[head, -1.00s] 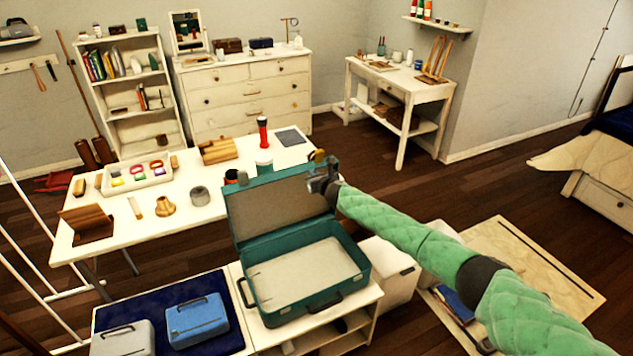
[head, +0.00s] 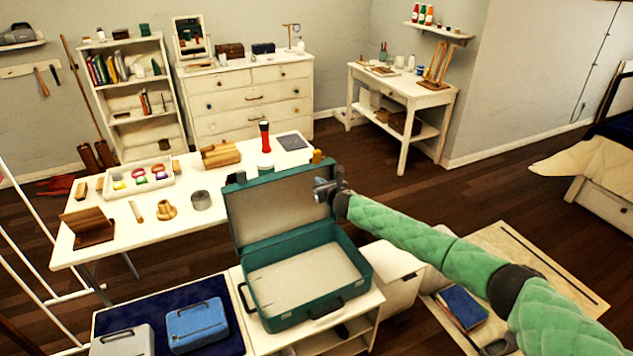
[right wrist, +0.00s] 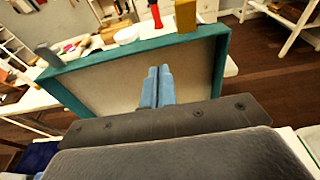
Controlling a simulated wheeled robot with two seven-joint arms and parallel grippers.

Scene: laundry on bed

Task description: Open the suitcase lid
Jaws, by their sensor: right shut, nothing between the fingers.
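The green suitcase (head: 300,312) stands on a low white cabinet with its lid (head: 275,213) raised at the back, roughly upright. Its pale inside is visible and looks empty. My right gripper (head: 322,190) is shut and empty, in front of the lid's inner face near its right side. In the right wrist view its closed fingers (right wrist: 156,87) point at the lid's beige lining (right wrist: 110,78); whether they touch it I cannot tell. My left gripper is not in view.
A grey case (head: 122,341) and a blue case (head: 197,325) lie on a dark blue cloth left of the suitcase. Behind the lid is a white table (head: 110,255) with a red bottle (head: 265,137), a tray (head: 137,180) and wooden items. A white box (head: 395,275) stands right of the cabinet.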

